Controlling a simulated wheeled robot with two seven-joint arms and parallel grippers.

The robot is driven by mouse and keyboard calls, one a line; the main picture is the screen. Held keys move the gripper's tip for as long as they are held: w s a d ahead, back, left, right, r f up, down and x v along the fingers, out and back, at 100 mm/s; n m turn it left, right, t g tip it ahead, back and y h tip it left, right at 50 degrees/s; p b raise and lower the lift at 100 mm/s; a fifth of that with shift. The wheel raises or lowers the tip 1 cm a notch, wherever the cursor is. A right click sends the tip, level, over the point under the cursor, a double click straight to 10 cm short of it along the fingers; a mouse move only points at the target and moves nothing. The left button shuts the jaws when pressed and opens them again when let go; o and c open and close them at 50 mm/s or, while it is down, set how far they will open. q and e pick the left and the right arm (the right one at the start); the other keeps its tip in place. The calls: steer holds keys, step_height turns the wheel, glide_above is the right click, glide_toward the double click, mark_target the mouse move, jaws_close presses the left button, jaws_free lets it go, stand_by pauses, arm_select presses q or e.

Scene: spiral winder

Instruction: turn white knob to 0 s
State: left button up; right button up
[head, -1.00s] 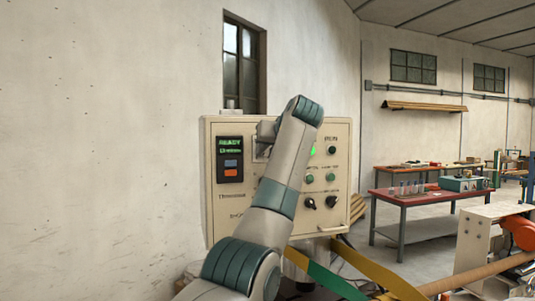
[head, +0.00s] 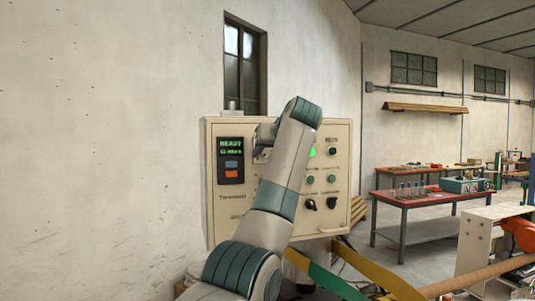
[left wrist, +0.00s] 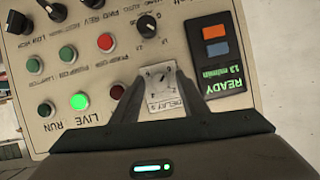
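The beige control panel (head: 225,215) stands against the wall in the head view, partly hidden by my left arm. In the left wrist view it appears upside down. There the small dial marked DELAY s (left wrist: 163,98) lies between the two fingers of my left gripper (left wrist: 162,80). A small pale knob (left wrist: 161,75) shows at the dial's middle; its exact setting is too small to read. The fingers are spread apart on either side of the dial; I cannot tell whether they touch the knob. In the head view my left gripper (head: 261,154) is at the panel. My right gripper is out of view.
A lit display (left wrist: 226,91) reads READY, near blue and orange buttons. A black knob (left wrist: 147,25), a lit green lamp (left wrist: 78,101) and several other buttons and knobs surround the dial. A red-topped workbench (head: 410,200) stands well to the right.

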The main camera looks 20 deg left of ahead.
arm_select(q)
steer(key=shift+b+v, duration=0.5)
steer(key=shift+v, duration=0.3)
steer(key=b+v, duration=0.6)
steer(key=v, duration=0.9)
steer(key=shift+s+d, duration=0.25)
steer(key=shift+d, duration=0.1)
steer(key=shift+f, duration=0.15)
